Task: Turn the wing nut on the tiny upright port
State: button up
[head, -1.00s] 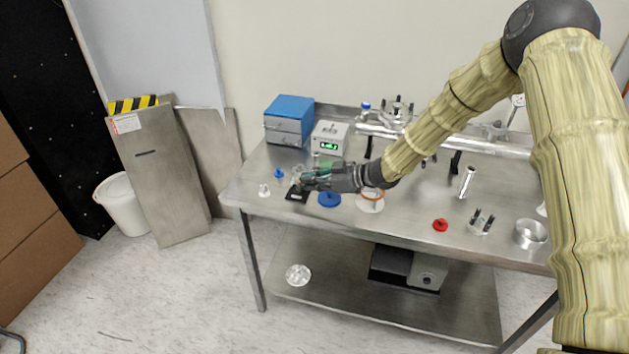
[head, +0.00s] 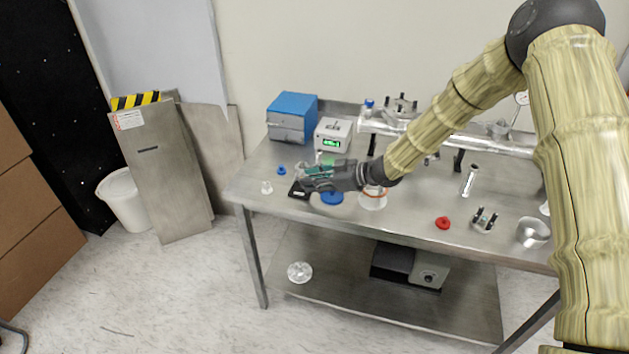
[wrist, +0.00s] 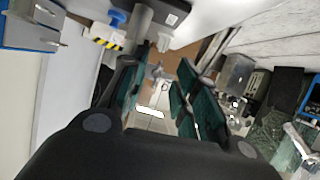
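My gripper (head: 306,173) is over the left part of the steel table, just above a small black pad (head: 298,190). In the wrist view its dark green finger pads (wrist: 160,90) stand apart, so it is open. A small silvery metal piece (wrist: 157,72) shows between and beyond the fingertips. It may be the tiny port with its wing nut, but it is too small to tell. I cannot tell whether the fingers touch it. The gripper hides part of this spot in the head view.
A blue box (head: 292,112) and a white display unit (head: 333,134) stand behind my gripper. A blue disc (head: 332,198) and a clear round part (head: 372,200) lie close by on the right. A steel pipe (head: 480,143) runs along the back. The steel table's (head: 400,215) front middle is fairly clear.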

jog(key=v, duration=0.8)
jog(key=shift+d, duration=0.1)
dwell(0.4)
